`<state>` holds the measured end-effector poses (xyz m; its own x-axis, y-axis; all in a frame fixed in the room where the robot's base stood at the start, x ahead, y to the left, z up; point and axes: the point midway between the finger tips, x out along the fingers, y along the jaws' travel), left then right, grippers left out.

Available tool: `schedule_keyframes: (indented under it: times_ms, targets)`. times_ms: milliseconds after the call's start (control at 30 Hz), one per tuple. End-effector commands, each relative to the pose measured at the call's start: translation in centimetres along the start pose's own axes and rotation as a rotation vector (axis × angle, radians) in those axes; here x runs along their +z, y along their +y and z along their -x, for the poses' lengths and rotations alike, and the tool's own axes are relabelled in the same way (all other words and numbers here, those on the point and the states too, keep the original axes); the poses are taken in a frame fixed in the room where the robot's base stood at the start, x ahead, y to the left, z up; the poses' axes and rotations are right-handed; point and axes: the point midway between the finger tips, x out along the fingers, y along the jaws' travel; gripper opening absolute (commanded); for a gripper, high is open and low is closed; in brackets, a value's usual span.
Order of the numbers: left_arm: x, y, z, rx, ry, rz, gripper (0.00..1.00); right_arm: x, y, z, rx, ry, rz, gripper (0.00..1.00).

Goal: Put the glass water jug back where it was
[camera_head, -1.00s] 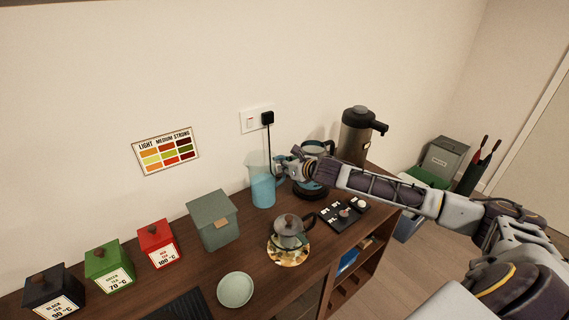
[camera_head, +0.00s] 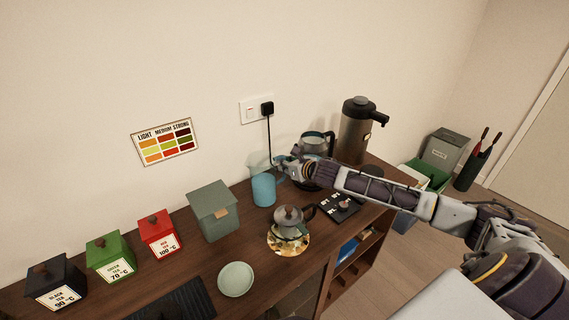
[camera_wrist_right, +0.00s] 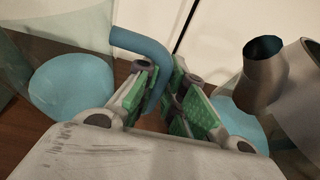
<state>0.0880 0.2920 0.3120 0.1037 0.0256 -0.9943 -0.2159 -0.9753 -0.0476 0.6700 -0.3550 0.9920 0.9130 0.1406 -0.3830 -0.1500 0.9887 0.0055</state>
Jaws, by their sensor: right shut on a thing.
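The glass water jug (camera_head: 263,189), clear with blue water inside, appears upright at the back of the wooden sideboard near the wall. Whether its base touches the wood is hard to tell. My right gripper (camera_head: 284,171) reaches in from the right and is shut on the jug's handle. In the right wrist view the blue handle (camera_wrist_right: 154,62) lies between the green finger pads of my right gripper (camera_wrist_right: 167,92), and the jug body (camera_wrist_right: 75,85) fills the left. My left gripper is out of view.
An electric kettle (camera_head: 318,143) stands just behind and right of my gripper, with a tall dispenser (camera_head: 355,135) beyond. A glass teapot (camera_head: 289,220) sits on a round trivet in front. A green-grey box (camera_head: 213,213) stands left of the jug. A small black tray (camera_head: 338,207) lies under my forearm.

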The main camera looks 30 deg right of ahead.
Motion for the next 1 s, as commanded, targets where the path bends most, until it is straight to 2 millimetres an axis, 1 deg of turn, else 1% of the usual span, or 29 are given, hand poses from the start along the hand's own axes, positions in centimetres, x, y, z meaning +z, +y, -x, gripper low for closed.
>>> schedule_keyframes:
  times_ms: [33, 200, 233, 367, 767, 1000]
  targets:
    - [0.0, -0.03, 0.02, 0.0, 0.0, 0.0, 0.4, 0.48, 0.04, 0.06, 0.002, -0.008, -0.002, 0.0]
    - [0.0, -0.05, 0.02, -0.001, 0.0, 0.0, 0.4, 0.35, 0.04, 0.01, 0.002, -0.008, -0.002, 0.0]
    - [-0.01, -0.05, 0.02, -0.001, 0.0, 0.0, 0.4, -0.06, 0.01, -0.03, 0.0, 0.0, 0.0, 0.15]
    - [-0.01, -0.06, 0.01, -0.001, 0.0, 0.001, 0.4, -0.06, 0.01, -0.03, 0.0, 0.0, 0.0, 0.32]
    - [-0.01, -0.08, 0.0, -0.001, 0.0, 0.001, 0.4, 0.05, 0.02, 0.02, 0.0, -0.001, 0.0, 0.33]
    - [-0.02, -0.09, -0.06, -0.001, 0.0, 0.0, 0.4, 0.05, -0.11, 0.75, -0.001, -0.001, 0.001, 0.33]
